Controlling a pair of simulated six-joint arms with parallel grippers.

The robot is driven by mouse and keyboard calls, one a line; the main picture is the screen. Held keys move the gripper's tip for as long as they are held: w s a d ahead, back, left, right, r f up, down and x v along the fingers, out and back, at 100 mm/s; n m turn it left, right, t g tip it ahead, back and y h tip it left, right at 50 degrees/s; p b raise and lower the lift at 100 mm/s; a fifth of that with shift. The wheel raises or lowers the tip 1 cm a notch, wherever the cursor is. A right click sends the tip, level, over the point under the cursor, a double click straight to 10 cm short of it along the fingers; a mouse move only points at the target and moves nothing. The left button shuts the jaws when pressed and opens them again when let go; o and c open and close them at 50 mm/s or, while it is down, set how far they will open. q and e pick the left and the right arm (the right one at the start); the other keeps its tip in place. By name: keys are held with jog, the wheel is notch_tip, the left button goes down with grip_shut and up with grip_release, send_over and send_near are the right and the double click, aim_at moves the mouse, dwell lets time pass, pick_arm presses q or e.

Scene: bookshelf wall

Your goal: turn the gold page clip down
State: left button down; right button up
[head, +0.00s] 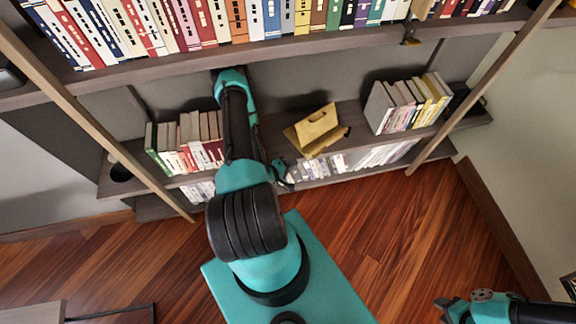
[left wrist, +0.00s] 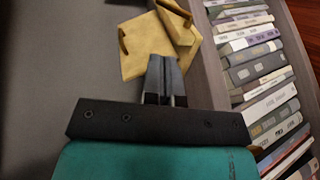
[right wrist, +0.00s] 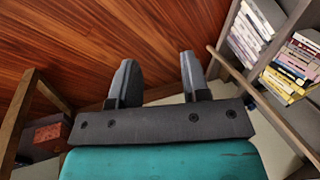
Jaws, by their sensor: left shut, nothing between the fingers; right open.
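A gold book stand (head: 307,135) with a raised gold piece (head: 318,114), which looks like the page clip, sits on the middle shelf in the head view. In the left wrist view the gold plate (left wrist: 142,55) is just beyond my left fingertips, and the raised gold piece (left wrist: 180,26) stands over its right part. My left gripper (left wrist: 163,62) is shut and empty; its tips overlap the plate's near edge. I cannot tell whether they touch. In the head view it (head: 284,178) is small and dark. My right gripper (right wrist: 157,58) is open and empty over the floor, far from the stand.
Books (head: 185,140) stand left of the gold stand and more books (head: 408,102) stand right of it. A lower shelf holds books (left wrist: 265,85). A full upper shelf (head: 230,58) runs above. Wooden uprights (head: 487,85) slant at both sides.

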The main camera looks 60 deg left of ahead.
pick_arm(q)
jog(key=shift+v, duration=1.1)
pick_arm(e)
jog(key=shift+c, duration=0.3)
